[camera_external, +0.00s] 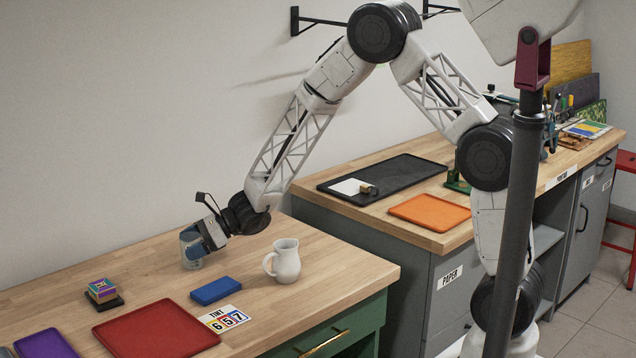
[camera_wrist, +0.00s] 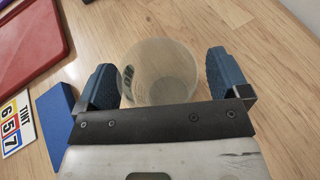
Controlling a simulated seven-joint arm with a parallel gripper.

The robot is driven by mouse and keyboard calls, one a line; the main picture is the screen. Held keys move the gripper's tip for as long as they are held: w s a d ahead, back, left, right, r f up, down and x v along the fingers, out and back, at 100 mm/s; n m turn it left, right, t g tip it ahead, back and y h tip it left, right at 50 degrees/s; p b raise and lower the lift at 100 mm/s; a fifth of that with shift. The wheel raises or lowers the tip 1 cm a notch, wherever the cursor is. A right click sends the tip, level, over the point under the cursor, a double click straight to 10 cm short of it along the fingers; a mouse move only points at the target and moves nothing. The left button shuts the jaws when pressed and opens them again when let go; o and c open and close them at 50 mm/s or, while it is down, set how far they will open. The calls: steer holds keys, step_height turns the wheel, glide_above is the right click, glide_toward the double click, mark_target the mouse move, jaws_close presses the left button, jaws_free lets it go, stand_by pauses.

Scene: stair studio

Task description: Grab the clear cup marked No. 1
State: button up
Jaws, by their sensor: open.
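The clear cup (camera_wrist: 158,66) stands on the wooden table between the two blue fingers of my gripper (camera_wrist: 164,82) in the wrist view. In the external view the cup (camera_external: 188,250) is at the back of the table, partly covered by my gripper (camera_external: 197,240). My gripper is open, with a finger on each side of the cup. A gap shows at the right finger; the left finger is very close to the cup, and I cannot tell if it touches.
A blue block (camera_external: 215,290), a white pitcher (camera_external: 283,261) and a TINT 657 card (camera_external: 224,319) lie near the cup. A red tray (camera_external: 155,333), a purple tray (camera_external: 46,345) and a stack of coloured blocks (camera_external: 102,291) are further forward and left. The table's back is clear.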

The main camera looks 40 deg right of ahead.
stand_by(0.3)
steer(key=c, duration=1)
steer(key=shift+r, duration=5)
